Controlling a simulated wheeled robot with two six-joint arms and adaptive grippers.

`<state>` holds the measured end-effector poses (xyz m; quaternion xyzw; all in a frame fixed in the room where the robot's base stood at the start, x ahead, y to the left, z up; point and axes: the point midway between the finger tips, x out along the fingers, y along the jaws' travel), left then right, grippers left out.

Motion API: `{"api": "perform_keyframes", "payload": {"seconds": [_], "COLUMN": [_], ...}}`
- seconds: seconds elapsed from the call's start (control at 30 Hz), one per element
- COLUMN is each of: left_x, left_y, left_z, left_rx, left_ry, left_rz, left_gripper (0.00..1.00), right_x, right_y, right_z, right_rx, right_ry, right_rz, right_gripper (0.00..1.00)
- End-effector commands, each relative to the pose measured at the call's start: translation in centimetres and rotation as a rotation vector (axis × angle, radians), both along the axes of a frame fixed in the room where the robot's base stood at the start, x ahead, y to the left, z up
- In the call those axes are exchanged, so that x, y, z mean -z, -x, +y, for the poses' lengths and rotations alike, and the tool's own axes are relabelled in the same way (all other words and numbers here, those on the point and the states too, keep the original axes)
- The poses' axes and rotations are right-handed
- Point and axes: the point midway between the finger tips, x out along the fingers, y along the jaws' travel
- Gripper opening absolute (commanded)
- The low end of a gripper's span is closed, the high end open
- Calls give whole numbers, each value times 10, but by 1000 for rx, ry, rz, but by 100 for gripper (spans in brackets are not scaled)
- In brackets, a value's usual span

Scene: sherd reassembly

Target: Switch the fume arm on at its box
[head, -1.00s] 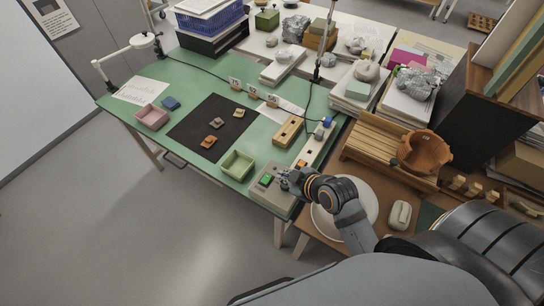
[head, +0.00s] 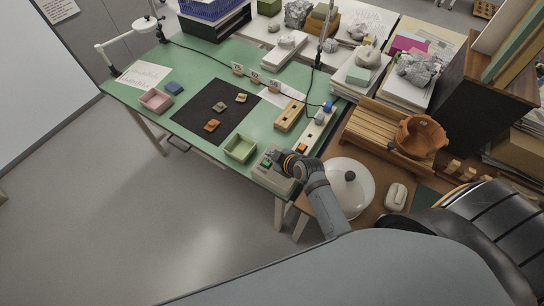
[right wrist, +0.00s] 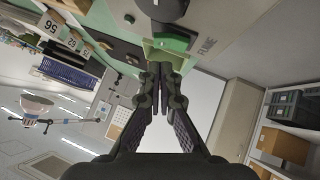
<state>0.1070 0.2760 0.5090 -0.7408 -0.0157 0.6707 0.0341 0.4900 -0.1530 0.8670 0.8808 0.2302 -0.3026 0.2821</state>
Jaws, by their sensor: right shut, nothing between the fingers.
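The grey fume box (head: 281,180) sits at the near right corner of the green table, with a green button or switch (head: 266,163) on its top. In the right wrist view its grey face bears the word FUME (right wrist: 207,46). My right gripper (head: 274,156) is shut and empty, over the box and close beside the green button. It hides part of the box top, and I cannot tell whether it touches. In the right wrist view the closed fingers (right wrist: 161,72) point toward a green patch. My left gripper is out of view.
A light green tray (head: 240,148) stands just left of the box. A strip with an orange button (head: 302,147) lies behind the gripper. A white lidded round vessel (head: 348,188) is close to my right arm. A dark mat (head: 200,107) holds several sherds.

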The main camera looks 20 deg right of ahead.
Motion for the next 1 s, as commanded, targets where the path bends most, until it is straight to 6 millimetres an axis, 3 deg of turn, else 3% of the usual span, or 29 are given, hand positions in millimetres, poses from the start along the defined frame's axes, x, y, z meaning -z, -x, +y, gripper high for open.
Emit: {"api": "perform_keyframes", "payload": {"seconds": [0.2, 0.6, 1.0], "left_x": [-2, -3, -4], "left_y": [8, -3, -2], "left_z": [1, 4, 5], "left_rx": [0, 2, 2], "left_ry": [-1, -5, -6], "left_rz": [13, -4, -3], "left_gripper": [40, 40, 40], "right_x": [18, 21, 27], "right_y": [-5, -6, -6], "right_z": [-6, -7, -9], "right_rx": [0, 1, 1], "right_ry": [0, -8, -66], "right_rz": [-1, 3, 52], "right_gripper": [0, 0, 0]}}
